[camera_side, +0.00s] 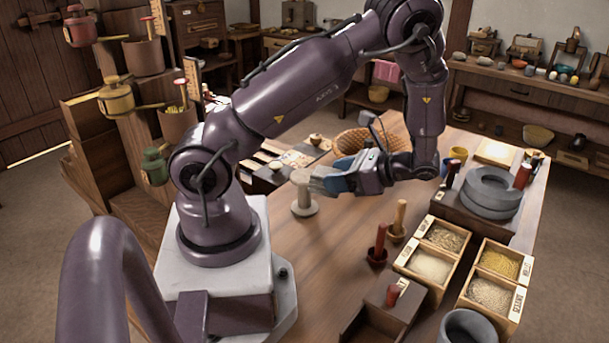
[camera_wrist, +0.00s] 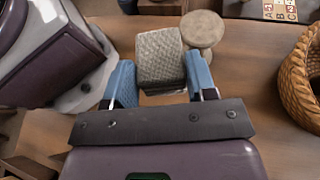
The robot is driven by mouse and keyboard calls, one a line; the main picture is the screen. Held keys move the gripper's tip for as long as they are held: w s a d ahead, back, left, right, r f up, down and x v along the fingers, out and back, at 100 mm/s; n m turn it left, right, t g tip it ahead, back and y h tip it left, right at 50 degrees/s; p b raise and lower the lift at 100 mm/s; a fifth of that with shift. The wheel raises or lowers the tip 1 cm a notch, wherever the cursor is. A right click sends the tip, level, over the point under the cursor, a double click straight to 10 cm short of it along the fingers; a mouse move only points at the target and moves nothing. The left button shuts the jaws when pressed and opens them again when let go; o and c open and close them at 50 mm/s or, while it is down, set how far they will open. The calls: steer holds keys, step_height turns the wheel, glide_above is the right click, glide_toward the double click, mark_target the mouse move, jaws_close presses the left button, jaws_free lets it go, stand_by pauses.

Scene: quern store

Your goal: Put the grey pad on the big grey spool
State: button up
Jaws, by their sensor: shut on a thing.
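The grey pad (camera_wrist: 160,52), a woven-looking block, sits between the two blue fingers of my gripper (camera_wrist: 160,76) in the wrist view. My gripper is shut on it. The big grey spool (camera_wrist: 203,27) shows just beyond the pad, to its upper right, with its round top and narrower stem. In the side view the spool (camera_side: 304,207) stands upright on the table, and my gripper (camera_side: 320,181) is just right of its top. The pad is hard to make out there. I cannot tell whether the pad touches the spool.
A wicker basket (camera_side: 357,141) stands behind my gripper; it is at the right in the wrist view (camera_wrist: 303,78). A red peg (camera_side: 378,246), a tan peg (camera_side: 398,219), grain boxes (camera_side: 444,262) and a stone quern (camera_side: 489,190) stand to the right. The table before the spool is clear.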

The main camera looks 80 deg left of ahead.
steer(key=s+a+r+m+t+y, duration=0.2)
steer(key=s+a+r+m+y, duration=0.15)
steer(key=a+r, duration=0.35)
steer(key=shift+n+h, duration=0.25)
steer(key=shift+s+a+f, duration=0.1)
steer(key=shift+a+f, duration=0.15)
steer(key=shift+f, duration=1.2)
steer(key=shift+s+a+f, duration=0.1)
steer(key=shift+a+f, duration=0.15)
steer(key=shift+f, duration=1.25)
steer(key=shift+a+f, duration=0.25)
steer(key=shift+f, duration=1.2)
steer(key=o, duration=0.9)
